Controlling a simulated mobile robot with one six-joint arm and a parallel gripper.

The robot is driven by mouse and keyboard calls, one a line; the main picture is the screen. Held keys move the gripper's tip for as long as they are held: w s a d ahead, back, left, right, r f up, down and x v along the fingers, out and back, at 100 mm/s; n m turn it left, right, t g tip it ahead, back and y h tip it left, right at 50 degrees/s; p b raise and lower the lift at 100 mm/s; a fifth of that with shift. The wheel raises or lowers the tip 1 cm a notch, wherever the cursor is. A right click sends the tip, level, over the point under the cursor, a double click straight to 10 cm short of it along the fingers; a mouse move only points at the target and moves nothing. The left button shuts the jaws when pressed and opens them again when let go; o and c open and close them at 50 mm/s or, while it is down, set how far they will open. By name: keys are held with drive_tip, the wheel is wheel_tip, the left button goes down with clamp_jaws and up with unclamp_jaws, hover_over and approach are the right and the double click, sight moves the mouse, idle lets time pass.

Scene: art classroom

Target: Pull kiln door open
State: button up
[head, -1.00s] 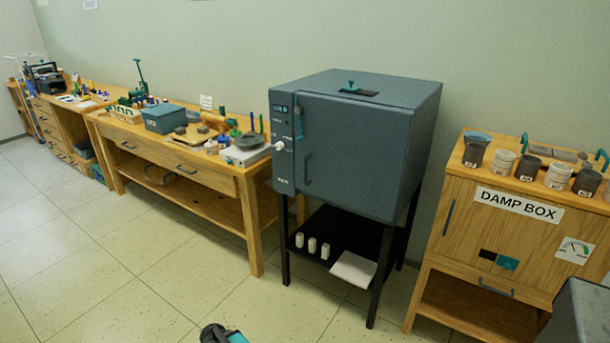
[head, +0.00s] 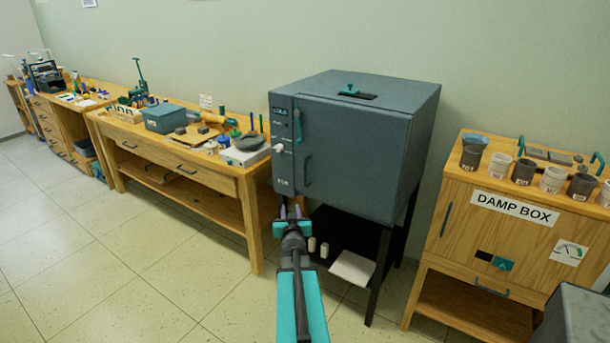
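The kiln (head: 345,115) is a blue-grey box on a black stand against the wall. Its front door (head: 340,165) looks shut, with a dark vertical handle (head: 308,170) near its left edge. A control strip with a display and a white knob (head: 278,148) runs left of the door. My gripper (head: 291,212) is in front of and just below the kiln's lower left corner, fingers pointing up toward it. The two fingers appear apart with nothing between them. It is below the handle and looks clear of it.
A wooden workbench (head: 190,172) with tools and a wheel stands left of the kiln. A damp box cabinet (head: 470,225) with several cups on top stands to the right. The floor in front is free.

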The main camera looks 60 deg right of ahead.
sight(305, 174)
drive_tip(key=s+d+r+h, duration=0.2)
drive_tip(key=s+d+r, duration=0.2)
drive_tip(key=r, duration=0.2)
drive_tip(key=shift+d+m, duration=0.15)
drive_tip(key=shift+m, duration=0.25)
drive_tip(key=shift+w+d+r, duration=0.1)
drive_tip(key=shift+d, duration=0.05)
drive_tip(key=shift+p+x, duration=2.15)
drive_tip(key=shift+x, duration=4.55)
clamp_jaws()
